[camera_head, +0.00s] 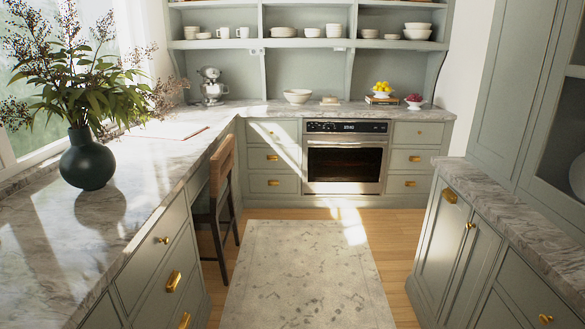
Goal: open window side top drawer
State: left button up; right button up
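The window-side cabinet runs along the left under a marble counter. Its top drawer (145,262) is sage green with a small round brass knob (164,240) and looks closed. Below it is a drawer with a larger brass pull (173,281), and another brass pull (184,320) sits lower, near the bottom edge of the view. These fronts are seen at a steep angle, and the lower part of the cabinet is cut off. Neither of my grippers is in view.
A wooden chair (220,180) stands at the left counter, beyond the drawers. A dark vase with leafy branches (88,160) is on the marble counter (130,215). A rug (305,270) covers the clear central floor. Cabinets with a marble top (480,190) line the right side.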

aim_at(257, 130)
jog(key=i, duration=2.5)
